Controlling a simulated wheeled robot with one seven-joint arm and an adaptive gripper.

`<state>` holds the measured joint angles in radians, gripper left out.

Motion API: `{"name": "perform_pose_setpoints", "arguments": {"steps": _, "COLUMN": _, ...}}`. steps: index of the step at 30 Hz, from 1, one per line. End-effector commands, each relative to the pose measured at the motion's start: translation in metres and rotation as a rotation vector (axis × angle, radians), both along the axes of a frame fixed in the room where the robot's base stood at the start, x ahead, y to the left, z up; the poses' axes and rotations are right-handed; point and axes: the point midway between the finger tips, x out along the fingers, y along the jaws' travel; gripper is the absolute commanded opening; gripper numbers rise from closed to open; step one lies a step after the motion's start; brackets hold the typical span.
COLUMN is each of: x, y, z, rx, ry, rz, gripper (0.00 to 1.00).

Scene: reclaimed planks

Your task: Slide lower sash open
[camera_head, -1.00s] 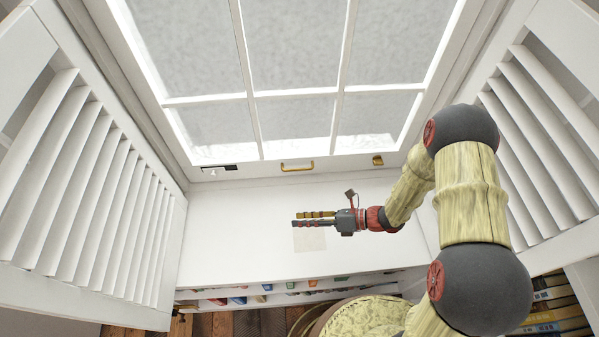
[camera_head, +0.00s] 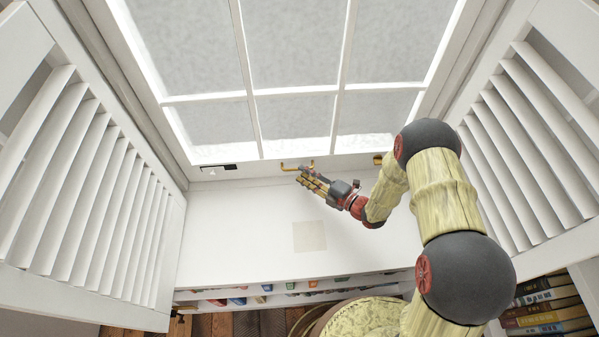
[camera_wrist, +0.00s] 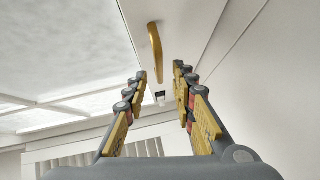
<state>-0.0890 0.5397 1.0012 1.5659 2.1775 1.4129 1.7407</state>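The white window sash (camera_head: 240,163) is in the upper middle of the head view, with several frosted panes. A brass pull handle (camera_head: 287,168) is fixed on its bottom rail. My gripper (camera_head: 305,174) is at the handle's right end and hides part of it. In the wrist view the brass handle (camera_wrist: 155,45) lies ahead, and its near end shows in the gap of my gripper (camera_wrist: 161,76). The two fingers are apart, with nothing clamped between them. I cannot tell whether a finger touches the handle.
A dark latch plate (camera_head: 218,167) with a white tab is left on the rail; a brass fitting (camera_head: 378,159) is at right. Louvred shutters (camera_head: 95,190) (camera_head: 535,130) stand on both sides. The white sill (camera_head: 250,220) is clear apart from a flat beige square (camera_head: 309,236). Books are below.

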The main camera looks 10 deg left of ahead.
Motion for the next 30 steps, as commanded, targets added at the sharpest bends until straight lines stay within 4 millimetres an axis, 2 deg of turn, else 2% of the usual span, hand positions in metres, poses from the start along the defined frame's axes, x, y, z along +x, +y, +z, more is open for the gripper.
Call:
{"name": "perform_pose_setpoints", "arguments": {"steps": 6, "x": 0.012, "y": 0.022, "z": -0.004, "rx": 0.001, "ry": -0.001, "rz": 0.001, "gripper": 0.26}}
{"name": "perform_pose_setpoints", "arguments": {"steps": 17, "x": 0.015, "y": 0.025, "z": -0.004, "rx": 0.000, "ry": -0.001, "rz": 0.000, "gripper": 0.26}}
{"name": "perform_pose_setpoints", "arguments": {"steps": 30, "x": 0.014, "y": 0.025, "z": -0.004, "rx": 0.000, "ry": -0.001, "rz": 0.000, "gripper": 0.01}}
